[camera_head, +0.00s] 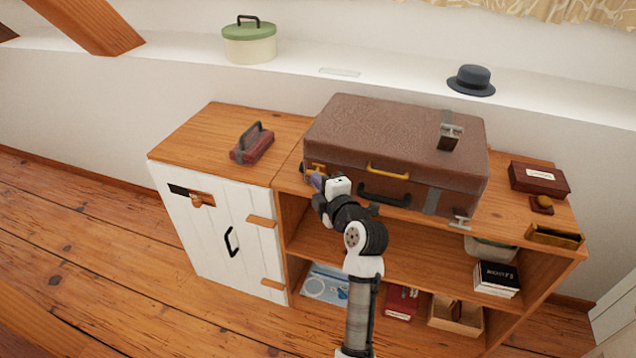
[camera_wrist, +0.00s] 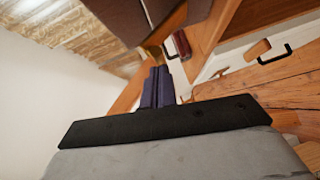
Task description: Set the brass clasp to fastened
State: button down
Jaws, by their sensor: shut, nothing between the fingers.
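A brown suitcase (camera_head: 400,130) lies flat with its lid down on the wooden cabinet top. The brass clasp (camera_head: 318,167) is at the left end of its front face, partly hidden by my gripper; I cannot tell its setting. My gripper (camera_head: 316,181) is at the clasp, its purple fingers shut with nothing between them. In the wrist view the shut fingers (camera_wrist: 158,87) point toward a small brass-coloured patch beside the suitcase (camera_wrist: 105,20). Whether they touch the clasp is not clear.
A yellow handle (camera_head: 388,170) and a black handle (camera_head: 383,197) are on the suitcase front. A silver buckle (camera_head: 451,131) and strap are at its right. A red block with a handle (camera_head: 252,145) stands left; a dark red box (camera_head: 539,179) and a brass tray (camera_head: 554,236) are right.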

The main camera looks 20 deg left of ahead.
aim_at(323, 166)
jog(key=shift+w+r+m+g+h+p, duration=0.25)
jog(key=shift+w+r+m+g+p, duration=0.3)
jog(key=shift+p, duration=0.3)
jog(key=shift+w+r+m+g+h+p, duration=0.25)
jog(key=shift+w+r+g+p, duration=0.1)
jog(key=shift+r+p, duration=0.4)
jog(key=shift+w+d+r+m+g+p, duration=0.15)
jog(key=shift+w+m+g+p, duration=0.2)
jog(key=shift+p, duration=0.25)
jog(key=shift+w+r+m+g+h+p, duration=0.15)
jog(key=shift+w+m+g+h+p, duration=0.15)
jog(key=shift+w+g+p, duration=0.2)
jog(key=shift+r+p, duration=0.4)
jog(key=shift+r, duration=0.35)
